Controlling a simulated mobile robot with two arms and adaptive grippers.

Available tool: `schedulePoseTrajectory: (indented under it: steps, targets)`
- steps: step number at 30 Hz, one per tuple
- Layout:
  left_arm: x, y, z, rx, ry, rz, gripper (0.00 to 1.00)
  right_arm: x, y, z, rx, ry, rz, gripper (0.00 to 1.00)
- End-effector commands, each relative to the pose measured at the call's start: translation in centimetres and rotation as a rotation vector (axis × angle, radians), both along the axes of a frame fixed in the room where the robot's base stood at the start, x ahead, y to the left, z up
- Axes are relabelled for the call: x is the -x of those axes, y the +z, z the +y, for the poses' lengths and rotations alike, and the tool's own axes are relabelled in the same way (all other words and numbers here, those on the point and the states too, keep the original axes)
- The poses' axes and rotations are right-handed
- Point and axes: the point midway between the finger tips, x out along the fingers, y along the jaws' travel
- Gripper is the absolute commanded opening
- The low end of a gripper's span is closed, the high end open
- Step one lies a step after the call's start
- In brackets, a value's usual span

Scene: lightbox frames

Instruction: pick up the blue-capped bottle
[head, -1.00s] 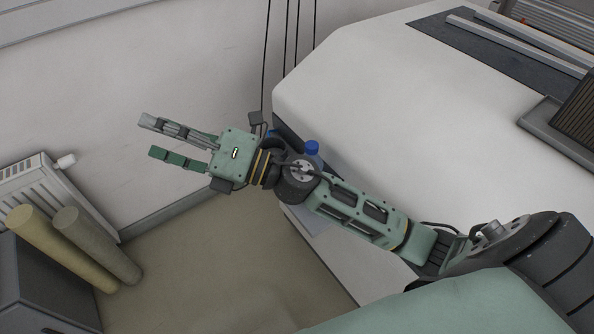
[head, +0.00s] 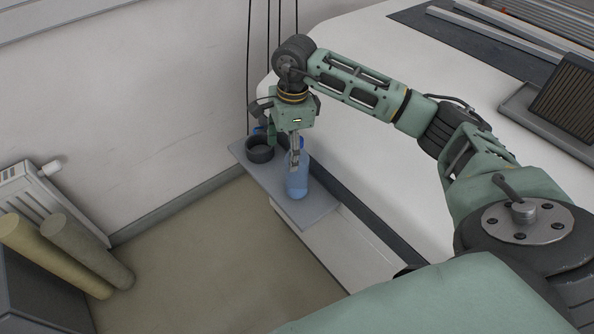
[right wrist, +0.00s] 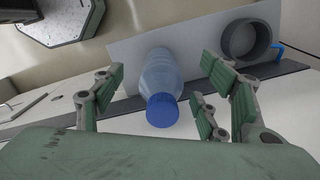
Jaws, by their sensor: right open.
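The blue-capped bottle (head: 297,181) stands upright on a small grey shelf (head: 315,212) beside the white worktop. It is clear blue, and its cap is partly hidden by my gripper in the head view. In the right wrist view the bottle (right wrist: 158,75) shows cap towards the camera, between my spread fingers and apart from them. My right gripper (head: 284,150) is open, pointing down above the bottle. Its fingers also show in the right wrist view (right wrist: 155,100). My left gripper is not in view.
A dark round cup or ring (head: 260,149) sits on the shelf left of the bottle. A small blue item (right wrist: 279,53) lies beyond it. Black cables hang behind. The white worktop (head: 350,130) holds a dark tray at the right. A radiator and rolls stand at the left.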

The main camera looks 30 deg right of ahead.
Motion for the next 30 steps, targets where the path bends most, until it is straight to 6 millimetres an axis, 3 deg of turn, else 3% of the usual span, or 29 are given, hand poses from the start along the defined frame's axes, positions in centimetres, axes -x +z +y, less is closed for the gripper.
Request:
schedulePoseTrajectory:
  steps: [1,5,21,30]
  targets:
    - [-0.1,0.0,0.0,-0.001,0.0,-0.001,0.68,0.1,0.4,-1.3,0.041,-0.006,0.01,0.67]
    - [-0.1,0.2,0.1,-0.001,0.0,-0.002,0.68,0.3,0.1,-2.7,0.084,-0.012,0.029,0.67]
    - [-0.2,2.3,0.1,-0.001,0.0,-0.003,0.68,0.6,-6.7,-2.6,0.079,-0.012,0.029,0.67]
    - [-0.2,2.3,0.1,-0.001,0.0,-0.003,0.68,0.6,-7.2,-2.6,0.08,-0.011,0.026,0.66]
